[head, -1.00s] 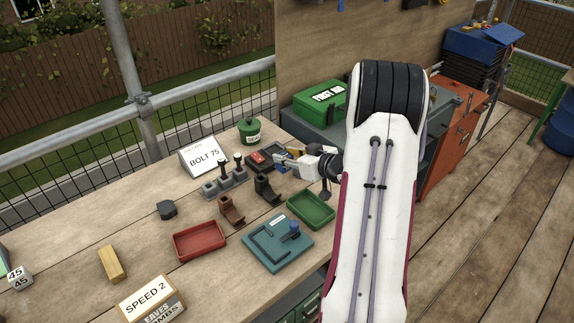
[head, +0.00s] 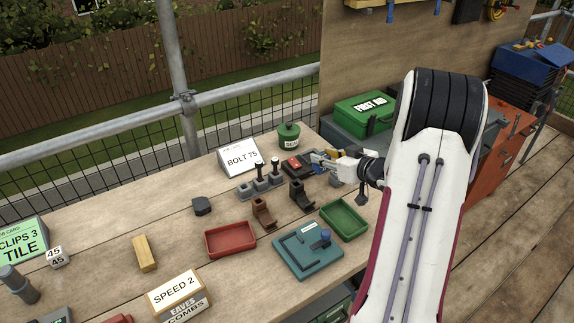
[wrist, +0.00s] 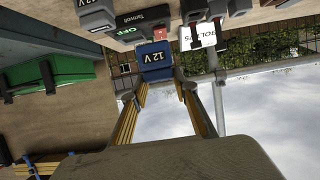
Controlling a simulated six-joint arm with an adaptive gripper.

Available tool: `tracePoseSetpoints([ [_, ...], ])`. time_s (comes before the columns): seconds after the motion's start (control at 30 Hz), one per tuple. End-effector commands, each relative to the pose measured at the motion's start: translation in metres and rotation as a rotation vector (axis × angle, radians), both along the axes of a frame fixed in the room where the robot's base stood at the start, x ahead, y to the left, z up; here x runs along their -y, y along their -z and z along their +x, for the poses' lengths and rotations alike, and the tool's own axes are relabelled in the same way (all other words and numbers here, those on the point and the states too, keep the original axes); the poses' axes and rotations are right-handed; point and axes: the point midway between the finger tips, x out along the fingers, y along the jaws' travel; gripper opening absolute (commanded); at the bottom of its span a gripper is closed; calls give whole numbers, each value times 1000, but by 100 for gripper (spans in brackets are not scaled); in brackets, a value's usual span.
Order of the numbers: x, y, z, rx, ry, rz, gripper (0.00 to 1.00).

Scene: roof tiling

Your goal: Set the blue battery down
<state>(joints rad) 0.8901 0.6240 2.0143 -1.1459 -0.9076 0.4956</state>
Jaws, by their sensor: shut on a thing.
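The blue battery (wrist: 156,60), marked 12 V, is between the two fingers of my gripper (wrist: 160,88) in the wrist view, which shows the scene upside down. My gripper is shut on it. In the head view, my gripper (head: 326,160) is at the back right of the workbench, just right of a dark charger with a red part (head: 293,164). The blue battery (head: 318,157) shows there only as a small blue patch. I cannot tell whether it touches the bench. A grey unit marked Tamwell (wrist: 145,24) shows close beside the battery in the wrist view.
A grey 12 V battery (wrist: 96,14) shows in the wrist view. On the bench (head: 100,232) stand a green tin (head: 289,138), a BOLT 75 card (head: 240,157), a red tray (head: 230,239), a green tray (head: 344,220) and a teal jig (head: 304,256). The bench's left middle is fairly clear.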

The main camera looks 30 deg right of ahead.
Motion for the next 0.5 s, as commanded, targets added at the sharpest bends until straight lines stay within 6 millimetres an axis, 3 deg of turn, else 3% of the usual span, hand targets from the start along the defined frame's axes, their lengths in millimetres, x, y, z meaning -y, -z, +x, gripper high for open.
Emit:
tracePoseSetpoints([
  [0.3, 0, -3, 0, 2, 0, -1, 0],
  [0.5, 0, -16, 1, 3, -1, -3, 0],
])
